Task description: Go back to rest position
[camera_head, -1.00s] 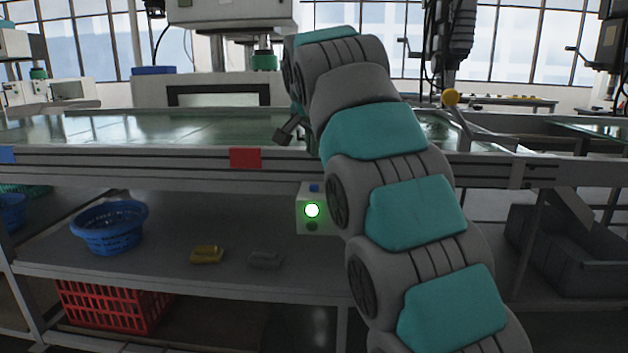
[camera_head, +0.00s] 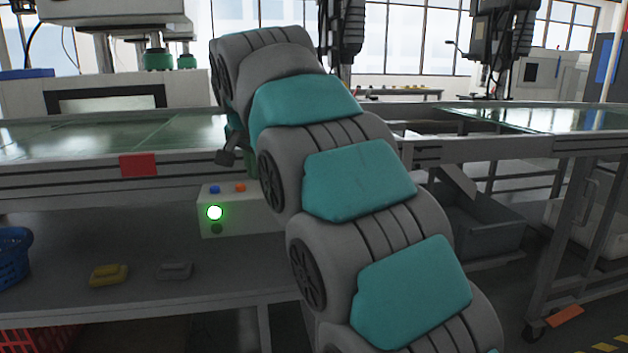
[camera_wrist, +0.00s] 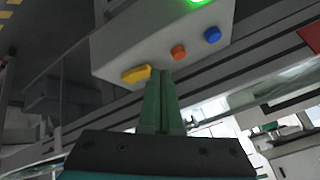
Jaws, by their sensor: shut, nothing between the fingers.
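My gripper (camera_wrist: 162,75) shows in the wrist view as two green fingers pressed together, with nothing between them. In that view the fingers overlap the edge of a pale control box (camera_wrist: 120,45), and I cannot tell whether they touch it. The box has a lit green button (camera_wrist: 197,2), a blue button (camera_wrist: 212,34), an orange button (camera_wrist: 179,53) and a yellow part (camera_wrist: 136,74). In the head view the control box (camera_head: 255,216) sits below the bench edge. My bent arm hides its right end and most of my gripper there.
A long bench (camera_head: 60,178) with a red patch (camera_head: 138,165) crosses the head view. Its lower shelf (camera_head: 140,296) holds a yellow item (camera_head: 109,275), a grey item (camera_head: 175,270) and a blue basket (camera_head: 12,258). A grey bin (camera_head: 480,228) stands right of my arm. Open floor shows at lower right.

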